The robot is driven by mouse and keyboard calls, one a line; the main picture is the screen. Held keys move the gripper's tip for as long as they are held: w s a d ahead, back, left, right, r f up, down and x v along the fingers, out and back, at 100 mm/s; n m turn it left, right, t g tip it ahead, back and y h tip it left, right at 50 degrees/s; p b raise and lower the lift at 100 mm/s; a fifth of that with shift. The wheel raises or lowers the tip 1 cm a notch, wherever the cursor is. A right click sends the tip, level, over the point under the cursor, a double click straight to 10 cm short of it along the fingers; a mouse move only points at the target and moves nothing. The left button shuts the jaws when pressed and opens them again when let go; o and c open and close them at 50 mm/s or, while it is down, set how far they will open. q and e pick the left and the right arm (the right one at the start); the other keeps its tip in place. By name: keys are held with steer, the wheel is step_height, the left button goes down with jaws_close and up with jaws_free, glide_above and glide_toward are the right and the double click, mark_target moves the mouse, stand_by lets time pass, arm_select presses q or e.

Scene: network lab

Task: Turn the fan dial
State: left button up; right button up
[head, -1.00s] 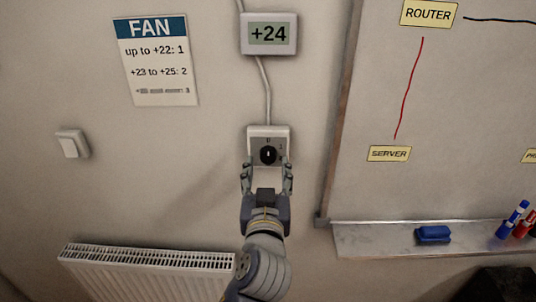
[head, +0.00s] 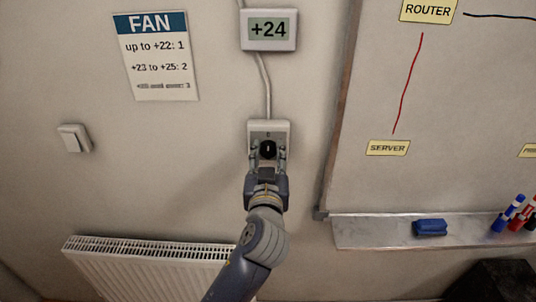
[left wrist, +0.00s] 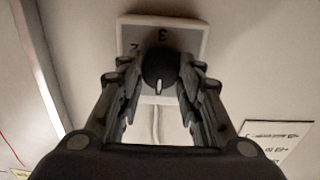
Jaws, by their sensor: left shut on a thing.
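The black round fan dial (head: 268,149) sits on a white wall plate (head: 282,127) below the display. My left gripper (head: 268,154) has its fingers on both sides of the dial and is shut on it. The left wrist view, upside down to the head view, shows the dial (left wrist: 158,70) between the fingers (left wrist: 157,82). Its white mark points down there, away from the "3" on the plate (left wrist: 190,36). In the head view a "0" shows above the dial. The display (head: 269,30) reads +24. The FAN sign (head: 157,56) reads "+23 to +25: 2". My right gripper is not in view.
A radiator (head: 150,268) is on the wall at lower left. A light switch (head: 75,138) is at left. A whiteboard (head: 450,110) with a tray (head: 375,233) is at right; a blue eraser (head: 430,227) and markers (head: 508,213) lie on the tray.

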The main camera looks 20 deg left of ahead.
arm_select(q)
steer(key=shift+m, duration=0.3)
steer(key=m+p, duration=0.1)
steer(key=m, duration=0.1)
steer(key=shift+r+m+p, duration=0.1)
steer(key=shift+m+p, duration=0.2)
steer(key=shift+p, duration=0.05)
steer(key=m+p, duration=0.1)
steer(key=m, duration=0.2)
steer(key=shift+d+m+p, duration=0.1)
steer(key=shift+m+p, duration=0.2)
steer(key=shift+p, duration=0.1)
steer(key=m+p, duration=0.2)
steer(key=m, duration=0.2)
steer(key=shift+m, duration=0.3)
steer(key=m+p, duration=0.4)
steer(key=m, duration=0.2)
steer(key=shift+d, duration=0.1)
steer(key=m+p, duration=0.2)
steer(key=m, duration=0.1)
steer(key=shift+f+m, duration=0.2)
steer(key=shift+m, duration=0.1)
steer(key=shift+f+m+p, duration=0.15)
steer(key=shift+m+p, duration=0.55)
steer(key=shift+m, duration=0.4)
steer(key=shift+f, duration=0.1)
